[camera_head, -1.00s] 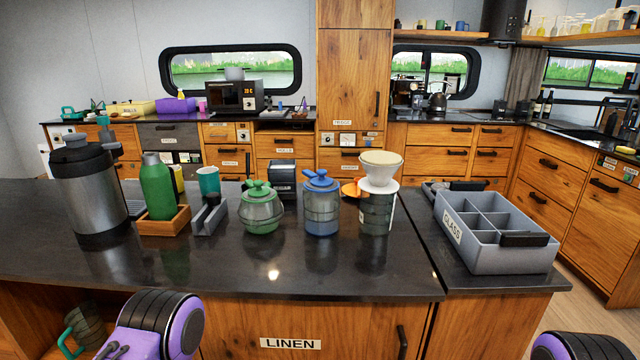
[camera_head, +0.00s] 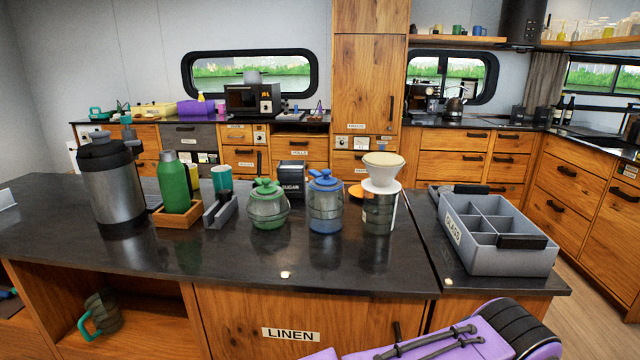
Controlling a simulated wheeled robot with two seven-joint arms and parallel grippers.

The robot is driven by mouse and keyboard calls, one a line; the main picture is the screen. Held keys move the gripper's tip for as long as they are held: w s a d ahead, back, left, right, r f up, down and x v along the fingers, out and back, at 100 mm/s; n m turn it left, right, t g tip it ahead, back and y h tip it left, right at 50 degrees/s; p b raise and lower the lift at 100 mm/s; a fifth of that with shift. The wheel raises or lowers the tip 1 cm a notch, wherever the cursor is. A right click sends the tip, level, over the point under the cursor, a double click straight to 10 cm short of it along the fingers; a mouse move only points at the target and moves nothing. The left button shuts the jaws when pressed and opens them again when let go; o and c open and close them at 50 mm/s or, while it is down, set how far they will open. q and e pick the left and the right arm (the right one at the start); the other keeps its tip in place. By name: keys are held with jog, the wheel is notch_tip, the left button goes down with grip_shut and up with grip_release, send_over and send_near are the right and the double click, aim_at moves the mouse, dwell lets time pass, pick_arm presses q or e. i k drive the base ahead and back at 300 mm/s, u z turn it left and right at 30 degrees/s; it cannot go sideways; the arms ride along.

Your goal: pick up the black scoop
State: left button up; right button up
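I cannot make out a black scoop for certain. A small dark item stands in a grey holder (camera_head: 220,214) on the near counter, but its shape is too small to tell. Neither of my grippers shows. Only a purple and black part of my own arm is in view, at the bottom right of centre in front of the counter.
On the dark counter (camera_head: 300,280) stand a steel flask (camera_head: 117,190), a green bottle (camera_head: 174,185) in a wooden tray, a green-lidded jar (camera_head: 268,208), a blue-lidded jar (camera_head: 325,205), a dripper (camera_head: 382,172) and a grey divided bin (camera_head: 500,256). The counter's front strip is clear.

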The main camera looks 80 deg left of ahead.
aim_at(259, 155)
jog(key=z, duration=0.05)
jog(key=i, duration=3.7)
jog(key=u, duration=2.55)
jog(key=i, duration=4.2)
jog(key=u, duration=2.1)
jog(key=i, duration=0.95)
jog(key=z, duration=0.1)
